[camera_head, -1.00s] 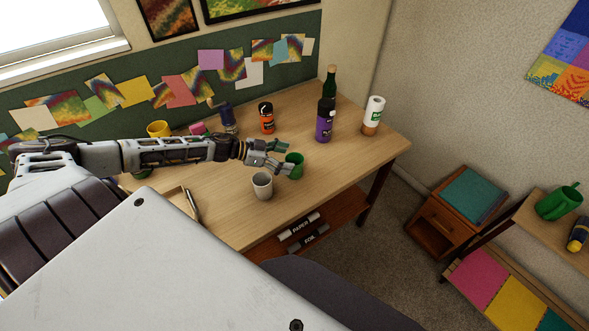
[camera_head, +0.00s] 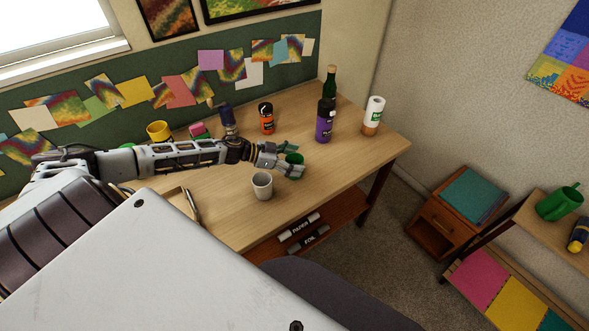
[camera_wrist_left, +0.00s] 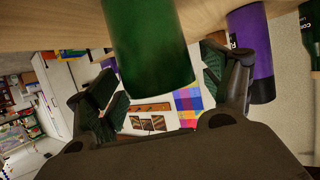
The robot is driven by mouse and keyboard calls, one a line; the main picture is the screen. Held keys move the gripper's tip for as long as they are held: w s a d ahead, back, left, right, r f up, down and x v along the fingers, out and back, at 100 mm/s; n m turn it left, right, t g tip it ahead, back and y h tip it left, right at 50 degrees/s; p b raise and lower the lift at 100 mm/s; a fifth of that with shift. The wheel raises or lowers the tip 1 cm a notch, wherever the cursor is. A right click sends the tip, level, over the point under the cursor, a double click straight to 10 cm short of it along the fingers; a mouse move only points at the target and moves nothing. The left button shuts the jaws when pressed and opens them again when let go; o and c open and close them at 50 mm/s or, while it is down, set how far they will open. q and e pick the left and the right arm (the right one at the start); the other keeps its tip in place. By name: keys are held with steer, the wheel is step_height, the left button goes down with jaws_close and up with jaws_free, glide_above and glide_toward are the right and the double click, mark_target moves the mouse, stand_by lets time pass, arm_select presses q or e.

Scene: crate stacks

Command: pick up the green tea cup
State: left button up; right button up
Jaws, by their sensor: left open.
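The green tea cup (camera_head: 294,157) stands on the wooden desk (camera_head: 330,170), partly hidden behind my left gripper (camera_head: 289,165). In the left wrist view, the green cup (camera_wrist_left: 150,45) fills the top middle, between the two spread fingers of the left gripper (camera_wrist_left: 160,70). The gripper is open, with a finger on either side of the cup. I cannot tell whether either finger touches it. My right gripper is not in view.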

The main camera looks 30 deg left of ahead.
arm_select(q)
steer(key=c, duration=1.2)
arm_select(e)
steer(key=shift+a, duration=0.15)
arm_select(q)
steer(key=shift+r, duration=0.15)
steer(key=shift+c, duration=0.2)
step_height(320, 180, up, 10)
steer(key=shift+p, duration=0.35)
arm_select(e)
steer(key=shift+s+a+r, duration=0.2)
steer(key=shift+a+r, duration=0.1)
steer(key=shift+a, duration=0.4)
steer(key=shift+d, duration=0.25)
